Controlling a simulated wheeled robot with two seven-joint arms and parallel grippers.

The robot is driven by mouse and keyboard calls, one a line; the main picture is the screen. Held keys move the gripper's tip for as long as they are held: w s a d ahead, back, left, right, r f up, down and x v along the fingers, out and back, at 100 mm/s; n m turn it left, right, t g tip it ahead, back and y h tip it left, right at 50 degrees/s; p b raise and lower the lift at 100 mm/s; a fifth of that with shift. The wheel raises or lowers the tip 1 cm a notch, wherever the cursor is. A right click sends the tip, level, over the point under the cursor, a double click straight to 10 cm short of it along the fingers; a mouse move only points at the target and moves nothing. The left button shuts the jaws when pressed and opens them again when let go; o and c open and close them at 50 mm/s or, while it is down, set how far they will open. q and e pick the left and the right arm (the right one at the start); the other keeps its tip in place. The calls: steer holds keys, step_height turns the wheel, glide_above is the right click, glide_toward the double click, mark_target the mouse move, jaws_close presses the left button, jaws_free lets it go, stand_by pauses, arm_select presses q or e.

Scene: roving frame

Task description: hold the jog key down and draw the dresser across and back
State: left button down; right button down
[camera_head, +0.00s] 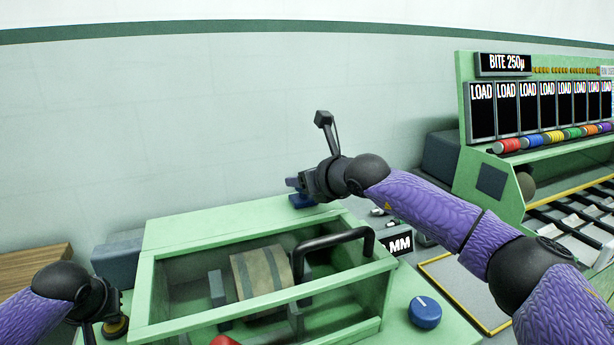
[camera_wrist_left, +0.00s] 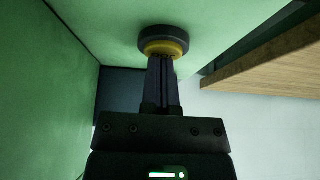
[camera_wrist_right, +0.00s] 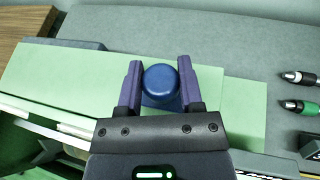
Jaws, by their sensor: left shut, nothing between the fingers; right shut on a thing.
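The jog key is a dark round button with a yellow collar, at the machine's front left (camera_head: 116,327); it also shows in the left wrist view (camera_wrist_left: 165,44). My left gripper (camera_wrist_left: 161,60) is shut and empty, its fingertips at the key; whether the key is pressed in, I cannot tell. The dresser's blue round knob (camera_wrist_right: 161,80) stands on a green ledge behind the machine's guard; its blue base shows in the head view (camera_head: 302,201). My right gripper (camera_wrist_right: 160,78) has its fingers on both sides of the knob and is shut on it.
A green-framed clear guard (camera_head: 160,260) with a black handle (camera_head: 340,238) covers a banded drum (camera_head: 262,272). A blue dial (camera_head: 424,312) sits front right. A green rack with LOAD screens (camera_head: 482,110) stands at right. A wooden block (camera_head: 38,262) lies left.

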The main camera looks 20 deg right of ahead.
arm_select(q)
steer(key=shift+a, duration=0.1)
arm_select(e)
steer(key=a, duration=0.5)
steer(key=shift+c, duration=1.1)
jaws_free()
